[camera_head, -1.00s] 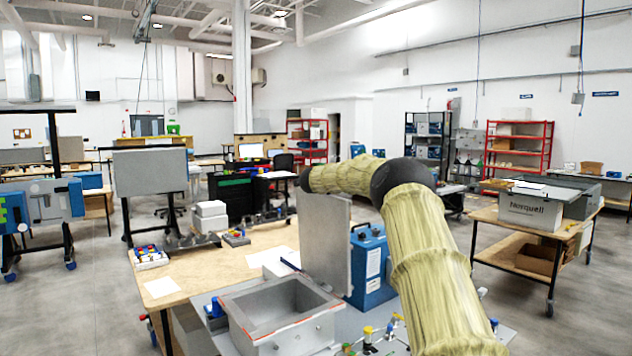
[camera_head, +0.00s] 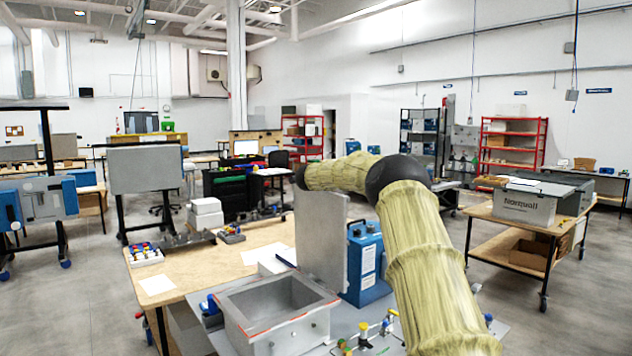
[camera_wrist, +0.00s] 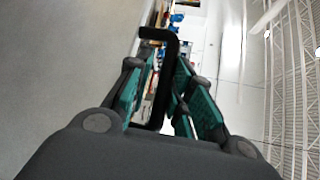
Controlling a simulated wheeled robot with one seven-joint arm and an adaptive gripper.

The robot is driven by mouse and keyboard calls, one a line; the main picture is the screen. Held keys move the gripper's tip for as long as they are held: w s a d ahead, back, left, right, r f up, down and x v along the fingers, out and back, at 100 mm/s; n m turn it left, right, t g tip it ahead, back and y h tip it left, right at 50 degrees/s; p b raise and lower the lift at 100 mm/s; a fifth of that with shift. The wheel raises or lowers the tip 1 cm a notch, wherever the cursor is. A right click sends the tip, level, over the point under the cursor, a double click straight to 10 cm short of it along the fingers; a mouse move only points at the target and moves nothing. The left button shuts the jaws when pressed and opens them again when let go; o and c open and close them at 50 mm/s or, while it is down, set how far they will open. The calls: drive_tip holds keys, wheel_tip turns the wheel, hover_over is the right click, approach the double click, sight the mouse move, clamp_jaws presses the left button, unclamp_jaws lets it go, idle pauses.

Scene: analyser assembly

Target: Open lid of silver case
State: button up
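The silver case (camera_head: 232,320) is an open-topped grey box with a red-edged rim at the front of the near table. Its grey lid (camera_head: 322,245) stands about upright at the back right of the box. My arm reaches behind the lid, so my gripper is hidden in the head view. In the wrist view my gripper (camera_wrist: 166,78) has teal-padded fingers, partly spread, on either side of a black bent handle (camera_wrist: 158,100). A gap shows between the handle and the right finger. The broad grey surface at left is probably the lid (camera_wrist: 60,60).
Coloured fittings (camera_head: 365,335) lie at the table's front right. Papers and small parts are on the wooden table (camera_head: 200,270). A grey Nemquell box (camera_head: 528,205) sits on another table to the right.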

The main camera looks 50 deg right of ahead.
drive_tip(key=v, duration=1.1)
drive_tip(key=shift+s+a, duration=0.25)
